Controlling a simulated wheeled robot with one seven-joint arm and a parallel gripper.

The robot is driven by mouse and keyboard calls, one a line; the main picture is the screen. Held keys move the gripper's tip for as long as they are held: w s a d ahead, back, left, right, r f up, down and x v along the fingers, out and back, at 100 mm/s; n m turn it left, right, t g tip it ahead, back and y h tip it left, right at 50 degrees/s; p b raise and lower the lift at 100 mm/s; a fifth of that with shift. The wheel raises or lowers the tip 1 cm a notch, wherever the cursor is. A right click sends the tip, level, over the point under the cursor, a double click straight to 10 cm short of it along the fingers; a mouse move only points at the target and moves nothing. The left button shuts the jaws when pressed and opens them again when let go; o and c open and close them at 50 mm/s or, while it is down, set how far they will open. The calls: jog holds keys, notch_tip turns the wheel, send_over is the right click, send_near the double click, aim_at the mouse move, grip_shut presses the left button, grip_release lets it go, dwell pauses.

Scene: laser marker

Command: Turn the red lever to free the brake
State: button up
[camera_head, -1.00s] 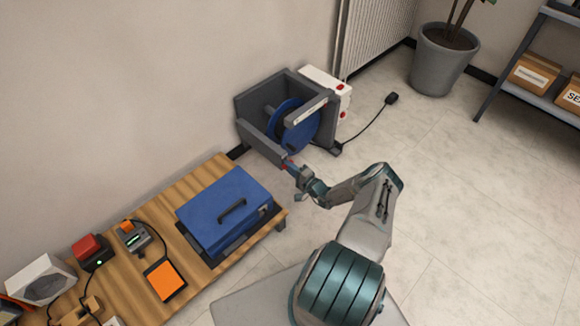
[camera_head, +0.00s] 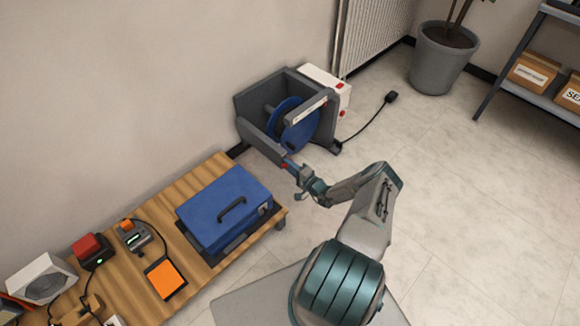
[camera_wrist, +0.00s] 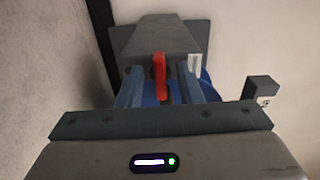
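The red lever (camera_wrist: 159,76) stands upright in the wrist view, in front of the grey housing (camera_wrist: 160,38) of the reel stand. My gripper (camera_wrist: 161,84) has one blue-grey finger on each side of the lever. A gap shows on both sides, so the gripper is open around it and not visibly touching it. In the head view my gripper (camera_head: 291,167) is at the front lower corner of the grey reel stand (camera_head: 262,138). The lever is mostly hidden there; only a speck of red shows. The blue reel (camera_head: 297,132) sits inside the stand.
A wooden bench (camera_head: 188,182) with a blue case (camera_head: 222,208) stands left of my arm. A white box (camera_head: 322,78) with red parts is behind the stand. A black cable (camera_head: 372,120) lies on the floor. Open floor (camera_head: 450,180) is to the right.

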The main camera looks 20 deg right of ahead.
jog(key=p+v, duration=0.3)
jog(key=v, duration=1)
jog(key=shift+s, duration=0.35)
jog(key=shift+d, duration=0.1)
jog(key=w+a+r+n+g+y+p, duration=0.1)
jog(key=a+r+n+g+p, duration=0.35)
jog(key=r, duration=1.05)
jog(key=w+a+r+n+g+y+p, duration=0.15)
jog(key=a+r+n+g+p, duration=0.3)
jog(key=r, duration=1.05)
jog(key=a+r+n+g+y+p, duration=0.2)
jog(key=a+r+g+p, duration=0.4)
jog(key=r, duration=0.9)
jog(key=s+a+r+n+g+h+p, duration=0.1)
jog(key=s+a+r+h, duration=0.15)
jog(key=r, duration=0.45)
jog(key=s+a+r+g+h+p, duration=0.1)
jog(key=s+r+h+p, duration=0.15)
jog(key=r, duration=0.45)
jog(key=s+a+r+n+g+h, duration=0.1)
jog(key=s+a+r, duration=0.15)
jog(key=r, duration=0.35)
jog(key=s+a+r+t+h+p, duration=0.2)
jog(key=s+r+p, duration=0.5)
jog(key=s+r, duration=0.8)
jog(key=r+t+h, duration=0.1)
jog(key=h, duration=0.1)
jog(key=shift+n+t+h, duration=0.3)
jog(key=shift+t+h, duration=0.05)
jog(key=shift+t, duration=0.05)
